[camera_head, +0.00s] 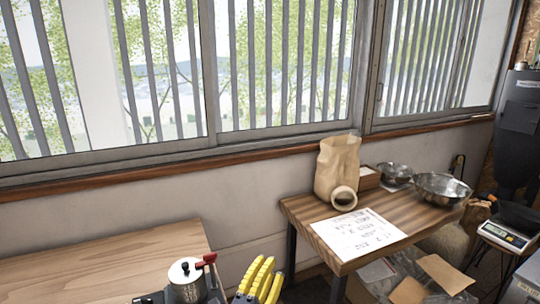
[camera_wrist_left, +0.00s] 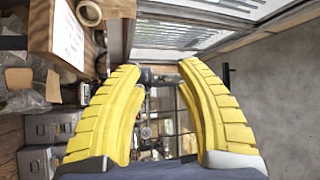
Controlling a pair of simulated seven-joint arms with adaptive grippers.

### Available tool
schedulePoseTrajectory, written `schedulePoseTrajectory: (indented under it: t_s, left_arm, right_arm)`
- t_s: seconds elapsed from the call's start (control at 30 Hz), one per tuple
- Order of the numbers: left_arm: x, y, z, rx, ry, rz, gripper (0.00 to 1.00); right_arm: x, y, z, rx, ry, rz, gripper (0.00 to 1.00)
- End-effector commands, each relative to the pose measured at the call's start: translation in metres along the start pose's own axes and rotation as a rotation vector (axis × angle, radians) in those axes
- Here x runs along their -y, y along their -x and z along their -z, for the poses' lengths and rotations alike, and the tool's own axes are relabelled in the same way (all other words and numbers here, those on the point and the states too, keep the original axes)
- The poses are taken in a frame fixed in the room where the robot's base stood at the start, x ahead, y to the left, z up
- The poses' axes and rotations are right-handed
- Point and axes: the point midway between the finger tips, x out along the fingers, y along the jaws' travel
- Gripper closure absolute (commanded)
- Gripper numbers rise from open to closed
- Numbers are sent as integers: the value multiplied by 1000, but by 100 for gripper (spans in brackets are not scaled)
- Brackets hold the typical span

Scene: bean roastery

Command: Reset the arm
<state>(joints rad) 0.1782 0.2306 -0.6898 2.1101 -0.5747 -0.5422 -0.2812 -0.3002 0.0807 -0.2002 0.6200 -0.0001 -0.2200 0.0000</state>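My left gripper (camera_head: 265,272) shows at the bottom centre of the head view, with yellow ribbed fingers pointing up. It is in front of the gap between the two tables. In the left wrist view my left gripper (camera_wrist_left: 160,66) has its two fingers spread wide apart, with nothing between them. It is open and empty. My right gripper is in neither view.
The right table (camera_head: 300,209) holds a paper bag (camera_head: 338,165), a paper sheet (camera_head: 357,235) and metal bowls (camera_head: 441,188). Windows line the back wall.

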Motion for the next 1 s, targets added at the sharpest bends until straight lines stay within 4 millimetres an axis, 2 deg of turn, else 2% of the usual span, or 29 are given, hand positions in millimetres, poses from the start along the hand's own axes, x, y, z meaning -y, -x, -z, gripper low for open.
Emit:
schedulePoseTrajectory:
  t_s: [0.03,0.17,0.3,0.37,0.5,0.6,0.7,1.0]
  left_arm:
    - [-9,17,-21,82,46,-34,66]
    - [-32,64,-74,298,147,-123,66]
    - [-58,130,-124,527,240,-227,66]
    - [-69,163,-142,624,273,-274,66]
    - [-88,241,-174,830,331,-378,66]
    - [-95,283,-186,935,355,-432,66]
    - [-99,318,-193,1015,368,-476,66]
    - [-101,394,-203,1185,387,-570,66]
  right_arm:
    - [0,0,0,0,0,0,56]
    - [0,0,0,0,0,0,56]
    - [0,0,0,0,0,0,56]
    - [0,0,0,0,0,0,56]
    - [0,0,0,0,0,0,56]
    - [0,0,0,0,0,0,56]
    - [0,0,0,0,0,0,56]
    - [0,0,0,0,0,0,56]
